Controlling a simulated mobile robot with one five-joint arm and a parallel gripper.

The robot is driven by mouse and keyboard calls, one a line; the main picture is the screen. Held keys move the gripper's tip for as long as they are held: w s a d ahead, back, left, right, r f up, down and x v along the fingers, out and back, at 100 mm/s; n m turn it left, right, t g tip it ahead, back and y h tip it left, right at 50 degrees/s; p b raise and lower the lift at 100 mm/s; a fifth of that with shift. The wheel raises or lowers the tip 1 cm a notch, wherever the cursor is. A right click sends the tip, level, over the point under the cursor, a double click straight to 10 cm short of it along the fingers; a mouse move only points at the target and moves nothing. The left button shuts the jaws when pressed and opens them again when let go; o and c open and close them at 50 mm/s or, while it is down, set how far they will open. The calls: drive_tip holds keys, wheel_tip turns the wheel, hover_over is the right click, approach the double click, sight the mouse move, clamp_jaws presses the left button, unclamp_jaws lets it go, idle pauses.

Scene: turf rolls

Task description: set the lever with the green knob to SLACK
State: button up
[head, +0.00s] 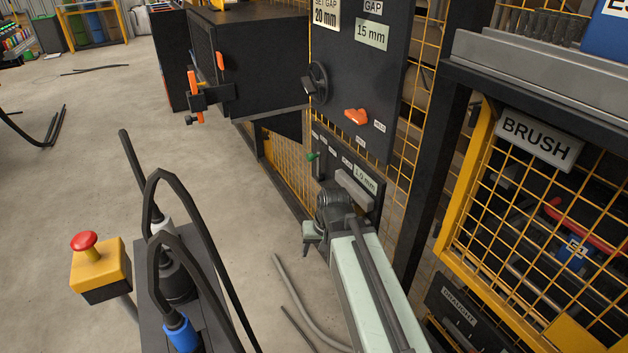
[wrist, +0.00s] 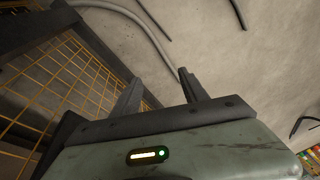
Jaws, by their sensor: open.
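The lever's green knob (head: 312,156) shows small in the head view, at the left end of a low dark panel (head: 374,203) on the yellow mesh fence. The marks along the lever are too small to read, so I cannot tell its setting. My gripper (head: 310,245) is below the knob and apart from it, in front of the panel's lower left. In the wrist view my gripper (wrist: 159,88) is open, with nothing between its two dark fingers. The green knob does not show in the wrist view.
Above is a larger dark panel (head: 362,75) with a black hand knob (head: 316,83) and an orange knob (head: 356,116). A dark box (head: 262,60) juts out at the upper left.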

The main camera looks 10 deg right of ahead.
sight(309, 160)
drive_tip(key=w+a+f+t+y+b, duration=0.25)
drive_tip(key=w+a+f, duration=0.2)
drive_tip(key=w, duration=0.35)
drive_tip(key=w+a+r+m+t+y+b, duration=0.1)
drive_tip(key=w+a+r+m+t+b, duration=0.15)
drive_tip(key=w+r+t, duration=0.4)
drive_tip(key=w+a+r+m+t+b, duration=0.2)
drive_tip(key=w+a+r+m+t, duration=0.15)
drive_tip(key=w, duration=0.65)
drive_tip(key=w+d+r+m+h+b, duration=0.1)
drive_tip(key=w+d+m+h+b, duration=0.1)
drive_tip(key=d+m+h, duration=0.2)
drive_tip(key=w+d+r+m+t+h+b, duration=0.1)
drive_tip(key=w+d+r+m+h+b, duration=0.1)
drive_tip(key=m+h, duration=0.3)
drive_tip(key=w+d+r+m+t+h+b, duration=0.1)
drive_tip(key=d+m+h, duration=0.3)
drive_tip(key=m, duration=0.5)
drive_tip(key=shift+w+d+r+h+b, duration=0.15)
drive_tip(key=shift+w+d+h+b, duration=0.25)
drive_tip(key=shift+d, duration=0.4)
drive_tip(key=shift+d+m, duration=0.2)
drive_tip(key=shift+m, duration=0.2)
drive_tip(key=p+x, duration=0.1)
drive_tip(key=x, duration=0.6)
drive_tip(key=shift+w+r, duration=0.15)
drive_tip(key=shift+w, duration=0.15)
drive_tip(key=shift+d, duration=0.15)
clamp_jaws()
